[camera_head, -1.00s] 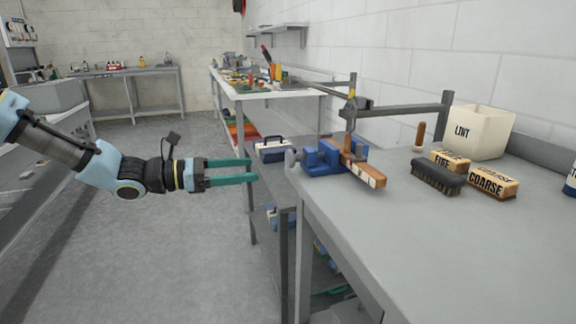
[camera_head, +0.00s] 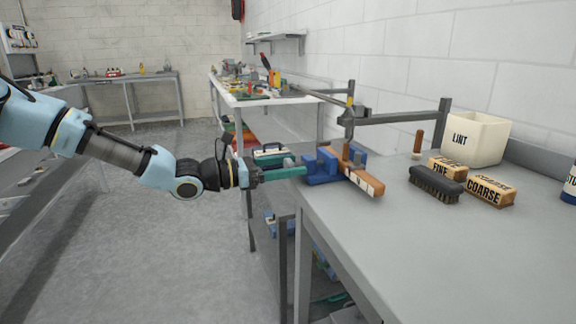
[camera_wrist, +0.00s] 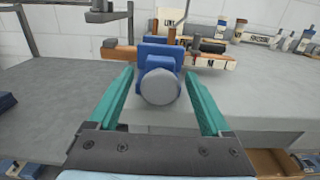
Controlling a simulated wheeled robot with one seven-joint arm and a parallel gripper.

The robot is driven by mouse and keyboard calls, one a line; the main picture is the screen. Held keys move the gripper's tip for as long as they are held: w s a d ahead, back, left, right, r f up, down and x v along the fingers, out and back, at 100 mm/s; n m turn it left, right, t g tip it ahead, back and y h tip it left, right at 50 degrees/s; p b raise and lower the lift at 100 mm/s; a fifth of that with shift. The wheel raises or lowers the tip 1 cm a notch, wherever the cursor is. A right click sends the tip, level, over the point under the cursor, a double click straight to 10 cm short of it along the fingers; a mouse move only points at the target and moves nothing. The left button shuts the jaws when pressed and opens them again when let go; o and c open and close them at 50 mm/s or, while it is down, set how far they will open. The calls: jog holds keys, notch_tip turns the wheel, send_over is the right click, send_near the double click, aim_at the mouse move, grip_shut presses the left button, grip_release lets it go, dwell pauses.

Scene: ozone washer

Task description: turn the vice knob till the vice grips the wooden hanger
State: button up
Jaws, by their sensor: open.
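The blue vice (camera_head: 322,166) sits at the left edge of the grey bench. Its round grey knob (camera_wrist: 160,87) faces my wrist camera. The wooden hanger (camera_head: 362,181) lies across the vice at its jaws; it also shows in the wrist view (camera_wrist: 122,53) behind the blue body. I cannot tell how tightly the jaws close on it. My gripper (camera_head: 298,171) has green fingers and points at the vice. In the wrist view my gripper (camera_wrist: 160,92) is open, one finger on each side of the knob, with visible gaps.
A dark brush (camera_head: 436,184), FINE (camera_head: 441,171) and COARSE (camera_head: 484,191) blocks and a LINT bin (camera_head: 476,138) stand to the right on the bench. A metal post and bar (camera_head: 400,118) rise behind the vice. The bench's front right (camera_head: 460,260) is clear.

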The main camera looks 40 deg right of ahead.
grip_shut()
dwell(0.7)
